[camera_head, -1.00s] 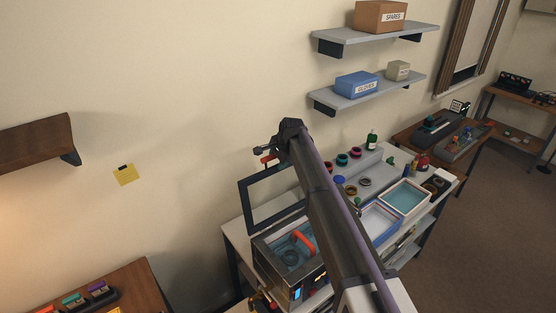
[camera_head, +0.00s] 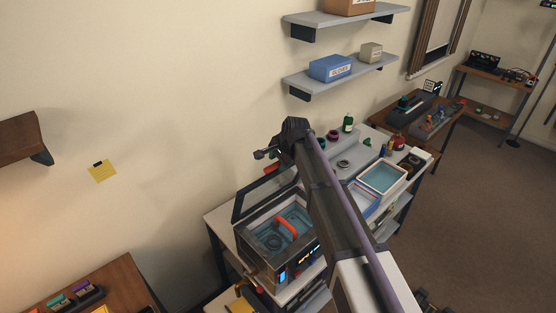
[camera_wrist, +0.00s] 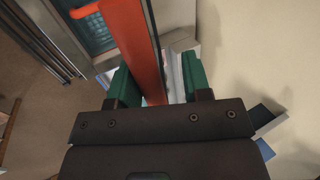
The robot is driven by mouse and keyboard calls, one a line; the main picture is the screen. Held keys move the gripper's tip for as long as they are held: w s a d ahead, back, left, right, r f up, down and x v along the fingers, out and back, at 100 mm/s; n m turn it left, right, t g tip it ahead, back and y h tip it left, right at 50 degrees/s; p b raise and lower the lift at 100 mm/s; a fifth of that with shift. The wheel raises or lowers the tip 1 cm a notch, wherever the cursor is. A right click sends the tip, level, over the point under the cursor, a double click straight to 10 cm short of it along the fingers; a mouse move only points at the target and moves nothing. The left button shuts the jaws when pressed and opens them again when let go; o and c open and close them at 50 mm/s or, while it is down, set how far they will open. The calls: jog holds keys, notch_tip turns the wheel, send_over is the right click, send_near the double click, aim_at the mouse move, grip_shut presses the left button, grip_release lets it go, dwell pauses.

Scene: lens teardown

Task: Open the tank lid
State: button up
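The tank (camera_head: 262,248) stands on the bench with its top uncovered. An orange handle (camera_head: 287,226) and a dark ring show inside it. The dark-framed lid (camera_head: 237,207) is raised at the tank's back edge, standing at a slant. My gripper (camera_head: 265,154) is above the lid, near its red handle (camera_head: 283,179). In the wrist view the red handle bar (camera_wrist: 143,50) runs between the green fingers of my gripper (camera_wrist: 158,85). A gap shows between the bar and the right finger, so the fingers are open around it. My arm hides part of the lid's right side.
A green bottle (camera_head: 348,123) and small parts stand behind. Shelves with a blue box (camera_head: 330,68) hang above the bench. The wall is close behind the lid.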

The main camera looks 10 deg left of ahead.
aim_at(276, 174)
jog(key=s+f+y+b, duration=0.1)
jog(key=b, duration=0.1)
jog(key=t+y+b, duration=0.1)
jog(key=b, duration=0.1)
jog(key=s+d+f+n+y+b, duration=0.1)
jog(key=y+b, duration=0.1)
jog(key=shift+s+f+t, duration=0.3)
jog(key=shift+s+f, duration=0.05)
jog(key=shift+c, duration=0.8)
jog(key=s+d+r+m+t+y+b, duration=0.1)
jog(key=s+d+r+t+y+b, duration=0.3)
jog(key=d+t+b, duration=0.3)
jog(key=shift+g+y, duration=0.3)
jog(key=shift+y, duration=0.1)
jog(key=x, duration=0.3)
jog(key=b+x, duration=0.1)
jog(key=x, duration=0.7)
jog(key=shift+w+a+f, duration=0.1)
jog(key=shift+a+f, duration=0.1)
jog(key=shift+f, duration=0.25)
grip_shut()
